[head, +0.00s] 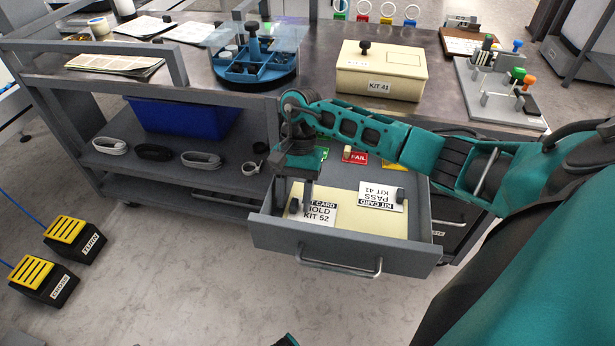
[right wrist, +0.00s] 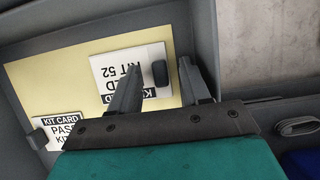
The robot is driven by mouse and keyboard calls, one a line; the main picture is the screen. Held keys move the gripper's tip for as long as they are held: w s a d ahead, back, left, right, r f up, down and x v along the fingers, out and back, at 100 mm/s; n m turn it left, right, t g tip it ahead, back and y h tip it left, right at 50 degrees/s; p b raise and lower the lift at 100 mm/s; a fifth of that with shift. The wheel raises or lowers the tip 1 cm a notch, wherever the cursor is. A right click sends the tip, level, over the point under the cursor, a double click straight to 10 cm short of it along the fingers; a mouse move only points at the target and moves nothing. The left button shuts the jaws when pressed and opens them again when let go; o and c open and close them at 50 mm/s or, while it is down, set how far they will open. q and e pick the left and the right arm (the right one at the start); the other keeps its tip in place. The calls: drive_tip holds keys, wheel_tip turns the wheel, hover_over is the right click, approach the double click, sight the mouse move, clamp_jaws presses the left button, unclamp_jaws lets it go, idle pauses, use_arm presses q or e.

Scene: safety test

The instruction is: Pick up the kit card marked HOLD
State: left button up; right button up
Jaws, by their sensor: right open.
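The HOLD kit card (head: 320,214), a white card reading "KIT CARD HOLD KIT 52", lies on the cream floor of the open drawer (head: 345,246), on its left side. A dark knob (head: 294,205) stands at the card's left edge. My right gripper (head: 295,194) is open above that knob, pointing down. In the right wrist view, the knob (right wrist: 160,73) shows between the spread fingers (right wrist: 159,66), and the HOLD card (right wrist: 120,66) is partly covered by one finger. Contact with the knob cannot be told. My left gripper is not in view.
A PASS card for KIT 41 (head: 380,196) with its own knob lies to the right in the drawer. Red FAIL (head: 355,157) and green labels sit behind. The KIT 41 box (head: 382,70) and blue organizer (head: 254,66) stand on the bench above. Drawer walls surround the cards.

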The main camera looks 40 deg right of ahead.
clamp_jaws()
idle(0.3)
idle(0.3)
